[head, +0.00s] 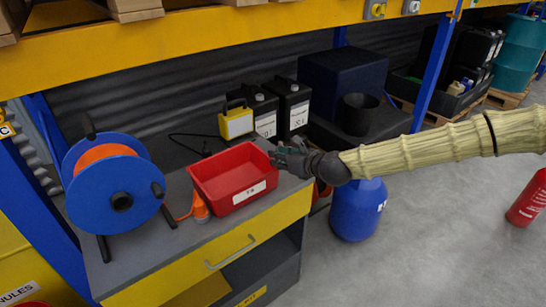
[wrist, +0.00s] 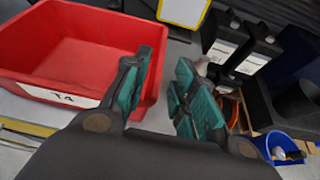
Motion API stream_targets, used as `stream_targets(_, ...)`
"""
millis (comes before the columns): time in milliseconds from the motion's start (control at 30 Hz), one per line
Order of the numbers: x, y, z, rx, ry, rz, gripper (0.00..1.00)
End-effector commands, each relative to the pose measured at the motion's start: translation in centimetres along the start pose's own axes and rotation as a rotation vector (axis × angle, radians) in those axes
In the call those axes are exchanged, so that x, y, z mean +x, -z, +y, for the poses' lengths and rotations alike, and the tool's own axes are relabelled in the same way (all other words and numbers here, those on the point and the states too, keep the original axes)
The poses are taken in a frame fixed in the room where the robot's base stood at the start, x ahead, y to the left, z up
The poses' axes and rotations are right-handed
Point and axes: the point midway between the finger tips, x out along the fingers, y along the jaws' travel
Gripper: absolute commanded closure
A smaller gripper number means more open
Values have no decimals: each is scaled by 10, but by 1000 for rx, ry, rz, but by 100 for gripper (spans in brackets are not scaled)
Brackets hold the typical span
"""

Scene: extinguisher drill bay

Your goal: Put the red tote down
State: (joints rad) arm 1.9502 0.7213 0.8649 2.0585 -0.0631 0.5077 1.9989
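The red tote (head: 234,178) is an open, empty-looking bin with a white label on its front. It sits upright on the grey top of a yellow-fronted bench (head: 183,243). My gripper (head: 283,158) is at the tote's right end in the head view. In the wrist view the tote (wrist: 70,50) fills the left side, and my gripper's two teal-padded fingers (wrist: 168,95) stand apart with a gap between them. The left finger overlaps the tote's right wall in the picture; I cannot tell whether it touches. Nothing shows held between the pads.
A blue hose reel (head: 113,185) stands left of the tote, with an orange item (head: 199,208) between them. A blue drum (head: 357,210) stands below my arm. A yellow shelf beam (head: 180,40) crosses above.

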Motion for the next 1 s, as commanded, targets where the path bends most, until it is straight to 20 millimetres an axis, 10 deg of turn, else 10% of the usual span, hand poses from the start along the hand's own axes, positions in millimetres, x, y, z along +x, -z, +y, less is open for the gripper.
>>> stream_targets(733,-46,6,4,-13,-4,10,73)
stream_targets(867,-39,45,22,-118,-29,73,73)
stream_targets(1000,-37,127,58,-352,-97,198,73)
